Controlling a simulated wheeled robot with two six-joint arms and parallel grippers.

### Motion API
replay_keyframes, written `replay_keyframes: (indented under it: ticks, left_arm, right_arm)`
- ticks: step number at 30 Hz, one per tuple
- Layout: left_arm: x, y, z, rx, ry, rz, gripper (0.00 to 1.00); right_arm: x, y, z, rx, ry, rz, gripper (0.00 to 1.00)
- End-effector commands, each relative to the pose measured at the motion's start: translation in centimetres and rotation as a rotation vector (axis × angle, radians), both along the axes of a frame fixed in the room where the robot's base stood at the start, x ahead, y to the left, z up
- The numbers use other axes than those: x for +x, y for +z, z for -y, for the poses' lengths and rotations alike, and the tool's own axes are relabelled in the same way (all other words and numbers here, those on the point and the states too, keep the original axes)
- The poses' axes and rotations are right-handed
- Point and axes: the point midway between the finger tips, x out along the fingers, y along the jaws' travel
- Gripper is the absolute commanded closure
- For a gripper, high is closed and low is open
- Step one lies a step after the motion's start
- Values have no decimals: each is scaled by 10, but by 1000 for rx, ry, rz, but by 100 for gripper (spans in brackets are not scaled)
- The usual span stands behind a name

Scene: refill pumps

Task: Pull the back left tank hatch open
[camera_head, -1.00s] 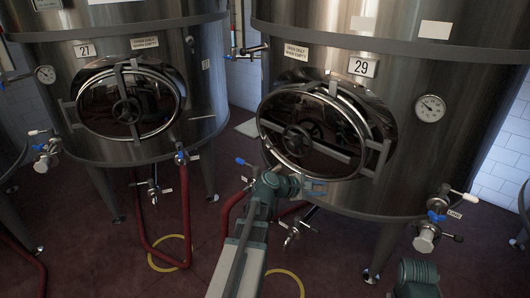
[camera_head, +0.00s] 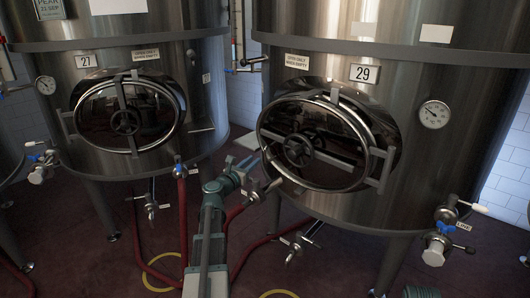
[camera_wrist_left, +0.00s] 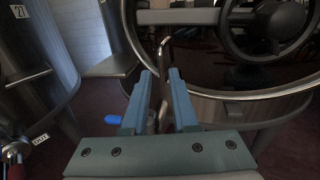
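Two steel tanks with oval dark hatches stand ahead. Tank 27's hatch (camera_head: 150,112) is on the left and tank 29's hatch (camera_head: 330,158) on the right; both look shut. Each has a bar and a round handwheel; tank 29's wheel (camera_head: 299,151) also shows in the left wrist view (camera_wrist_left: 270,25). My left gripper (camera_head: 246,170) is at the lower left edge of tank 29's hatch. In the wrist view its blue fingers (camera_wrist_left: 162,76) are apart. A curved metal handle (camera_wrist_left: 163,48) reaches down toward the gap between them; contact is unclear. My right gripper is out of view.
Valves and red hoses (camera_head: 184,220) hang below the tanks. A blue valve lever (camera_wrist_left: 113,119) sits left of my fingers in the wrist view. A valve (camera_head: 437,250) juts out at tank 29's lower right. Some dark red floor (camera_head: 120,270) is clear in front.

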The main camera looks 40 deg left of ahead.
Motion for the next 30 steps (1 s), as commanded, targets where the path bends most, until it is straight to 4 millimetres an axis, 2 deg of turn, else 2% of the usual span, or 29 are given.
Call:
replay_keyframes:
  ticks: [1, 3, 12, 19, 29, 30]
  left_arm:
    - [16, 0, -3, 1, -3, 0, 73]
    - [30, 0, -5, 1, -2, 0, 73]
    - [80, 0, -10, 2, -2, 0, 73]
    - [96, 0, -11, 2, -1, -1, 73]
    - [97, 0, -11, 2, -1, -1, 73]
    - [97, 0, -11, 2, -1, -1, 78]
  right_arm:
    - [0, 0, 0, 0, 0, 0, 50]
    - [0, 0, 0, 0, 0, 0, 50]
    - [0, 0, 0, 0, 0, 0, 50]
    - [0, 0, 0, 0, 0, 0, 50]
    - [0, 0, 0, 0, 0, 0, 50]
    - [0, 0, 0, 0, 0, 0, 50]
